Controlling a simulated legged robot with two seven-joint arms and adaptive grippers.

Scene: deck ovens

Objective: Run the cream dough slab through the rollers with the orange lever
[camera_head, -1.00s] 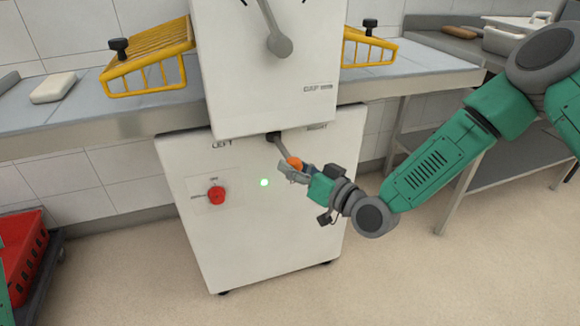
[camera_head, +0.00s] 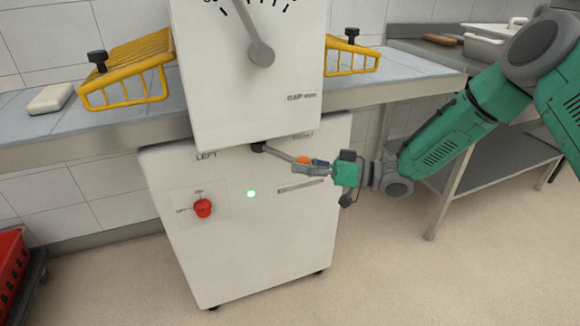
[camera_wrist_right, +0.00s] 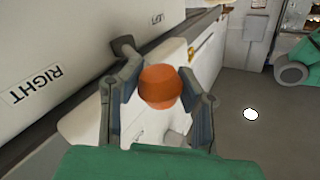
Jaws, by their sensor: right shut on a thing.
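The lever's orange knob (camera_head: 304,160) sits at the end of a grey rod (camera_head: 277,153) that comes from under the machine's upper housing (camera_head: 245,75). My right gripper (camera_head: 312,166) is shut on the knob; in the right wrist view the orange knob (camera_wrist_right: 160,86) sits between the two fingers (camera_wrist_right: 158,105). The lever points to the right, toward the RIGHT label. The cream dough slab (camera_head: 50,98) lies flat on the left table (camera_head: 130,128), left of the left yellow guard (camera_head: 125,75). The rollers are hidden. My left gripper is not in view.
A red knob (camera_head: 203,208) and a lit green lamp (camera_head: 251,194) are on the lower cabinet (camera_head: 250,250). A right yellow guard (camera_head: 353,58) stands over the right table. A red crate (camera_head: 12,262) is at the lower left. Open floor lies in front.

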